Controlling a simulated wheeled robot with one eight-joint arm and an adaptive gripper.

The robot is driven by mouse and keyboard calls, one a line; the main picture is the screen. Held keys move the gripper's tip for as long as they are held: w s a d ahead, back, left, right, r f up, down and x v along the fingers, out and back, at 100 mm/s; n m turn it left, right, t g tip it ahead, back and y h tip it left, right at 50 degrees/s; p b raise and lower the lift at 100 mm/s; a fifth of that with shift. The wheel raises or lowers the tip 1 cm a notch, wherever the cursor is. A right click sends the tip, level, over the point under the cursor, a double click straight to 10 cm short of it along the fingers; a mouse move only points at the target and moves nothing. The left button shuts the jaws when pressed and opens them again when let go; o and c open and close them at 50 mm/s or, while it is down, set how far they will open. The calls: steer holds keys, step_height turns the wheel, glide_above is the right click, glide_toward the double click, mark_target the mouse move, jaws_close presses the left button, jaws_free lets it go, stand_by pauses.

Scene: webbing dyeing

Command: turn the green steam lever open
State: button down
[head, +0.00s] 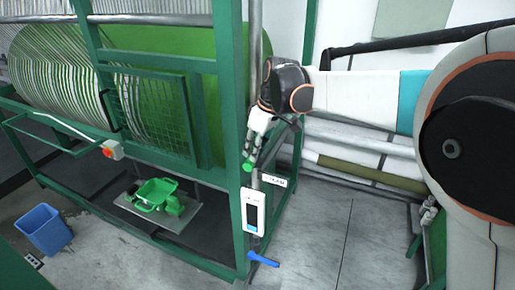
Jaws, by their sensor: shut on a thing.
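The green steam lever (248,166) is at a vertical grey pipe beside the green machine post, near the middle of the head view. Its green end shows just below my gripper (250,150). My gripper points down and is shut on the lever. The fingers hide most of the lever, so its exact angle is hard to tell. A small white label (274,180) with dark lettering is right of the pipe, just below the lever.
The green machine post (229,100) stands close left of my gripper. A white panel (254,211) and a blue lever (262,259) are lower down. Rolls (370,175) lie behind my arm. A blue bin (44,230) stands at left. The floor (330,230) at right is clear.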

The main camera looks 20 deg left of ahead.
steer(key=shift+a+r, duration=0.15)
steer(key=shift+a, duration=0.05)
stand_by(0.4)
steer(key=c, duration=1.5)
jaws_free()
